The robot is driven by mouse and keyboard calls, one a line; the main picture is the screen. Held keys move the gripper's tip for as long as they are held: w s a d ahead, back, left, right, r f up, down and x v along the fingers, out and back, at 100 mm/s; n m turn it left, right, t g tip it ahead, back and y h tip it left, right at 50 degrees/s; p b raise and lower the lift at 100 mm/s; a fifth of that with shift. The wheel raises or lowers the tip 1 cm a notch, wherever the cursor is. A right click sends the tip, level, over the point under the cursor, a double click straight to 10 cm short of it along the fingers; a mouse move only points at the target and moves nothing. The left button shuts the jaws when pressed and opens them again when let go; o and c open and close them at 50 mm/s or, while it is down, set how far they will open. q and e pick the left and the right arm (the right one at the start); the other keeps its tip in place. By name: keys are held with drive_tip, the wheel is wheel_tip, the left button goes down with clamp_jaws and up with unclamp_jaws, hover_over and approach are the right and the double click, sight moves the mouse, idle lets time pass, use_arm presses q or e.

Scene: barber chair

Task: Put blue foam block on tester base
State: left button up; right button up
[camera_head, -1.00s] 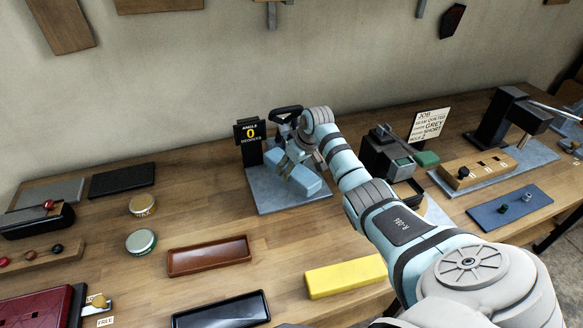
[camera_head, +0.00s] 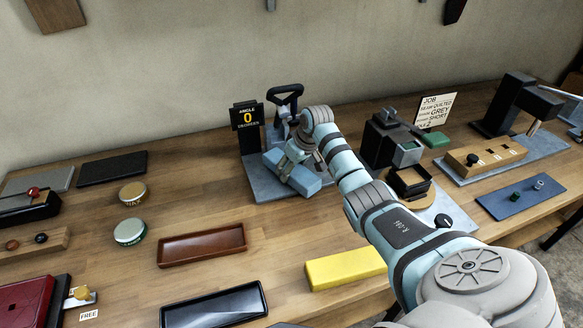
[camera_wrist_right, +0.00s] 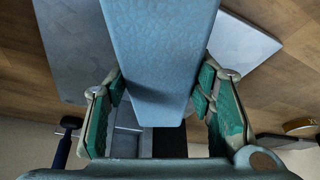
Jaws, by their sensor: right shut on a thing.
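The blue foam block (camera_head: 308,183) is a long light-blue bar. My right gripper (camera_head: 299,160) is shut on it, with green-padded fingers on both sides of the block in the wrist view (camera_wrist_right: 155,45). The tester base (camera_head: 266,190) is a flat grey plate under and around the block, with a black post and a sign reading "ANGLE 0 DEGREES" (camera_head: 247,115) at its back left. A black handle (camera_head: 285,93) rises behind the gripper. I cannot tell whether the block touches the plate. My left gripper is out of view.
A yellow block (camera_head: 345,268), a brown tray (camera_head: 202,244) and a black tray (camera_head: 214,306) lie in front. Two round tins (camera_head: 131,232) stand to the left. A dark box device (camera_head: 385,138) stands close to the right of my forearm.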

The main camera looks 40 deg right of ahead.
drive_tip(key=shift+f, duration=0.5)
drive_tip(key=o, duration=1.2)
drive_tip(key=shift+o, duration=0.2)
drive_tip(key=shift+r, duration=0.1)
drive_tip(key=v, duration=1.2)
